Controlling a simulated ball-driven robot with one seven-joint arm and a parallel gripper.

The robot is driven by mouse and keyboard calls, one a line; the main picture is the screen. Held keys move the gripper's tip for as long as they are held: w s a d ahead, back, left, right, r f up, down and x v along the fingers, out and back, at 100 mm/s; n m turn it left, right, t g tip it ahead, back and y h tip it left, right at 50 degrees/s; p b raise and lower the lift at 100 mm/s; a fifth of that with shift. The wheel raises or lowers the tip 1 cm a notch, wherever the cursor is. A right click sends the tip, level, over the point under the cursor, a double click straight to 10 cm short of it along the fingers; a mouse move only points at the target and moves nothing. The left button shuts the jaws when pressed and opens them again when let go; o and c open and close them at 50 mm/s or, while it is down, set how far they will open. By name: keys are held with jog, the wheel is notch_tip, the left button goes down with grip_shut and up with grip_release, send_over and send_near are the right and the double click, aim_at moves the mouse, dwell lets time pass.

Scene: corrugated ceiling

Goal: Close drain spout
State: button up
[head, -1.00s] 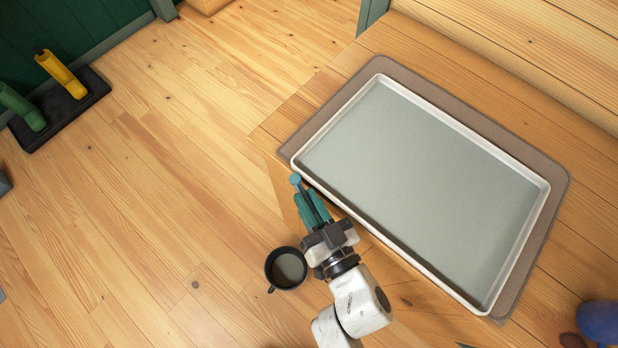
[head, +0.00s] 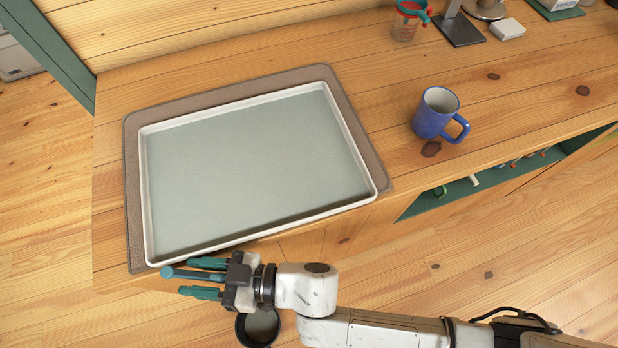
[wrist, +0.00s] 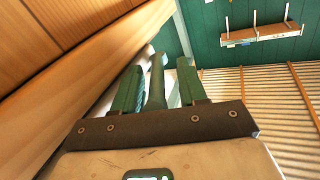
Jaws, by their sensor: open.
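A blue-teal rod with a round end (head: 169,271), seemingly the drain spout, lies along the front edge at the near left corner of the shallow white-rimmed tray (head: 262,228). My gripper (head: 184,277) is open, with one teal finger on each side of the rod. In the wrist view the rod (wrist: 157,80) runs between the two green fingers, with gaps beside it. I cannot tell whether a finger touches it. The rod's inner end is hidden by my gripper.
The tray sits on a brown mat (head: 133,205) on the wooden counter (head: 400,190). A dark bucket (head: 262,326) stands below my gripper, partly hidden. A blue mug (head: 432,118) and a measuring cup (head: 407,20) stand to the right.

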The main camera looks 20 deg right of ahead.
jog(key=shift+s+f+m+t+b, duration=0.1)
jog(key=shift+f+m+t+b, duration=0.3)
jog(key=shift+b, duration=1.5)
